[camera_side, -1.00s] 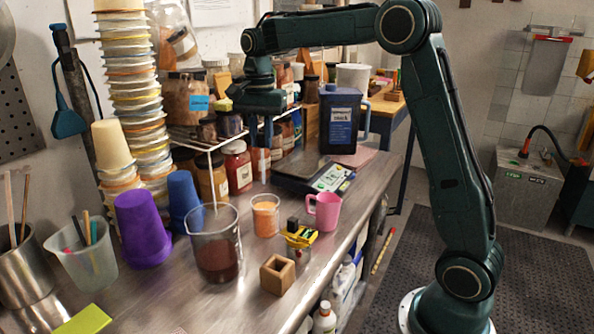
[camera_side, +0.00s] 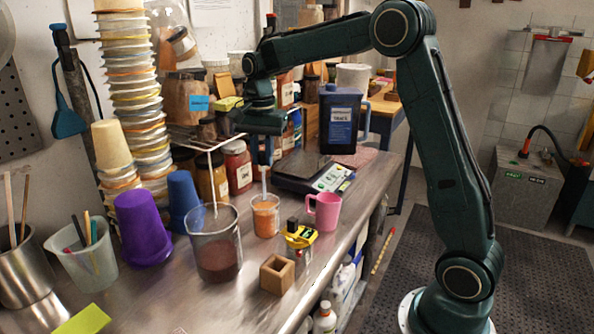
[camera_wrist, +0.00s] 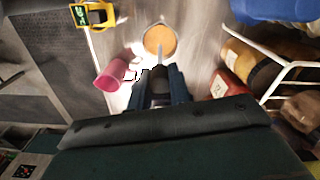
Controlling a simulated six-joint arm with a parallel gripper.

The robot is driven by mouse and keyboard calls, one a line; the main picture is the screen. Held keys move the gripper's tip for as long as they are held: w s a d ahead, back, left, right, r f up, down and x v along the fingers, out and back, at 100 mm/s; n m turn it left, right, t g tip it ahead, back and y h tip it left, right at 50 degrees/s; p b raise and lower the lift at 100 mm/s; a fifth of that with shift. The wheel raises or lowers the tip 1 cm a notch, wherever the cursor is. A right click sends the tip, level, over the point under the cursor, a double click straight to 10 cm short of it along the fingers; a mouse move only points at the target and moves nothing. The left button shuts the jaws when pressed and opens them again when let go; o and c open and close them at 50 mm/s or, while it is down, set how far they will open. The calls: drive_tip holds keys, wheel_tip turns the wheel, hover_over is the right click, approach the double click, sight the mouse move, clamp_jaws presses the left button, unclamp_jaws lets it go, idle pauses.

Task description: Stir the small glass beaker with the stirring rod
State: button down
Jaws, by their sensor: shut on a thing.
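The small glass beaker (camera_side: 266,217) holds an orange content and stands upright on the metal bench. From above, its round orange top shows in the wrist view (camera_wrist: 159,41). My gripper (camera_side: 262,158) points down over this beaker and is shut on a thin pale stirring rod (camera_side: 264,181). The rod hangs about upright, its lower end at or just inside the beaker's mouth; I cannot tell how deep. In the wrist view, the rod (camera_wrist: 161,56) reaches from between my gripper's fingers (camera_wrist: 161,74) toward the orange.
A larger beaker (camera_side: 214,238) with dark red content stands to the left. A pink mug (camera_side: 325,211) is close on the right; a yellow device (camera_side: 300,237) and wooden block (camera_side: 277,275) are in front. A white wire rack (camera_side: 208,148) with jars stands behind.

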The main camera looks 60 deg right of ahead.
sight(264, 185)
drive_tip(key=shift+f, duration=4.2)
drive_tip(key=shift+d, duration=0.1)
drive_tip(key=shift+d, duration=0.55)
drive_tip(key=shift+w, duration=0.1)
drive_tip(key=shift+w+a, duration=0.35)
drive_tip(key=shift+w, duration=0.1)
